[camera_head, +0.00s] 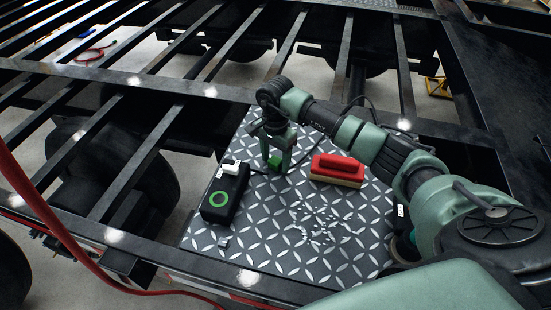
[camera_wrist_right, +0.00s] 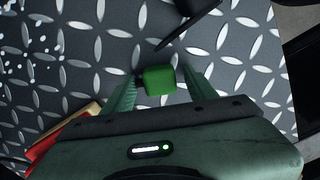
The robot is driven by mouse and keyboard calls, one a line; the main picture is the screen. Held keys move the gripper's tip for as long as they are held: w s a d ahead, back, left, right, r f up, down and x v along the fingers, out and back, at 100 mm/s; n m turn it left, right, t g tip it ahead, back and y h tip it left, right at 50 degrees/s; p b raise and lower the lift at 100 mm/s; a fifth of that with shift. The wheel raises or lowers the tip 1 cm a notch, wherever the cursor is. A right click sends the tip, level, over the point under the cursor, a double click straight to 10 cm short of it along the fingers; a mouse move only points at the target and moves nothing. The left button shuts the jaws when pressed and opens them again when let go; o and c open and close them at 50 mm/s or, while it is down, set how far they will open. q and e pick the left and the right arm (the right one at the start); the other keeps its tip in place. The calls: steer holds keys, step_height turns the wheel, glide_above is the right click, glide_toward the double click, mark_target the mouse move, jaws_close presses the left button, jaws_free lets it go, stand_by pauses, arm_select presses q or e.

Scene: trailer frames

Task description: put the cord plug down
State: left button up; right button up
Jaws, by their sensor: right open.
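A small green block (camera_head: 275,162), which looks like the cord plug, is at the dark metal tread plate (camera_head: 282,218). In the right wrist view the green block (camera_wrist_right: 160,79) lies between the two fingers of my right gripper (camera_wrist_right: 160,88), with gaps at its sides. My right gripper (camera_head: 277,160) is open and points down over the plate, its fingers around the block. I cannot tell from these views whether the block touches the plate. No cord running from it shows clearly. My left gripper is not in view.
A black box with a green ring (camera_head: 220,195) stands left of the gripper, with a white piece (camera_head: 231,168) on its top. A red-handled brush (camera_head: 338,169) lies to the right. White bits (camera_head: 322,225) are scattered in front. Open frame beams (camera_head: 150,155) lie left.

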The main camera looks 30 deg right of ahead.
mark_target(276, 159)
steer(key=shift+r+p, duration=0.45)
steer(key=shift+r, duration=0.2)
steer(key=shift+w+r+b, duration=0.1)
steer(key=shift+r+b, duration=0.25)
step_height(276, 159, up, 11)
steer(key=b, duration=0.2)
